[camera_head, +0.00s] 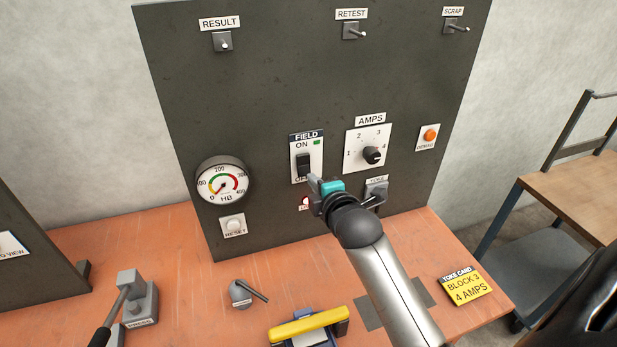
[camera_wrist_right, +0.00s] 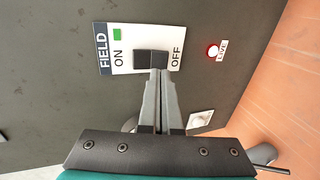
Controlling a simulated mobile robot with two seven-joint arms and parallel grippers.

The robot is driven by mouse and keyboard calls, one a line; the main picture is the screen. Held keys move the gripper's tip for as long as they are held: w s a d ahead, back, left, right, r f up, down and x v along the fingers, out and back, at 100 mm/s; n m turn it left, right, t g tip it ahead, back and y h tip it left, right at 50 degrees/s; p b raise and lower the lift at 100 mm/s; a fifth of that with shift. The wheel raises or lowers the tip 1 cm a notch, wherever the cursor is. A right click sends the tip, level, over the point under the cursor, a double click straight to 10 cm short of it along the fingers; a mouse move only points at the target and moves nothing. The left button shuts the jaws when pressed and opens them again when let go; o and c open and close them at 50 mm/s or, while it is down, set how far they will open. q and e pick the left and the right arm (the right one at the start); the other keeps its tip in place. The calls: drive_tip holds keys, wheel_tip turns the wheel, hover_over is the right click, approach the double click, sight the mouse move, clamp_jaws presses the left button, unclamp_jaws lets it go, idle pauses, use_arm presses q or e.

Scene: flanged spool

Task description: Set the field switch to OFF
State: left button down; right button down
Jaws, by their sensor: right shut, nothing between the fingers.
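The FIELD switch plate (camera_head: 294,172) is white with a dark blue header, on the dark upright panel. ON is at its top and OFF at its bottom. A small green indicator (camera_head: 316,142) shows beside ON. The black switch lever (camera_head: 304,163) sits between the two words; I cannot tell for sure which way it is set. My right gripper (camera_head: 313,182) is shut and empty, its tips at the OFF end of the lever, partly hiding the OFF word. In the right wrist view the shut fingertips (camera_wrist_right: 158,72) meet or nearly meet the lever (camera_wrist_right: 150,60); contact is unclear.
A red LIVE lamp (camera_wrist_right: 212,50) is below the switch. The AMPS knob (camera_head: 373,155) is to the right, the HB gauge (camera_head: 222,184) to the left. A YOKE lever (camera_head: 375,195) is close beside my gripper. A yellow-topped block (camera_head: 308,326) lies on the orange bench (camera_head: 190,240).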

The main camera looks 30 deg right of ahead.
sight(305, 171)
use_arm(q)
drive_tip(key=shift+f, duration=0.3)
use_arm(e)
drive_tip(key=shift+x, duration=2.15)
use_arm(q)
drive_tip(key=shift+s, duration=0.1)
use_arm(e)
drive_tip(key=shift+w+f+t+b, duration=0.1)
drive_tip(key=shift+f+t+b, duration=0.25)
drive_tip(key=shift+b, duration=0.65)
use_arm(q)
drive_tip(key=shift+s+f, duration=0.1)
drive_tip(key=shift+f, duration=0.6)
use_arm(e)
drive_tip(key=shift+d+r, duration=0.1)
drive_tip(key=shift+r, duration=0.1)
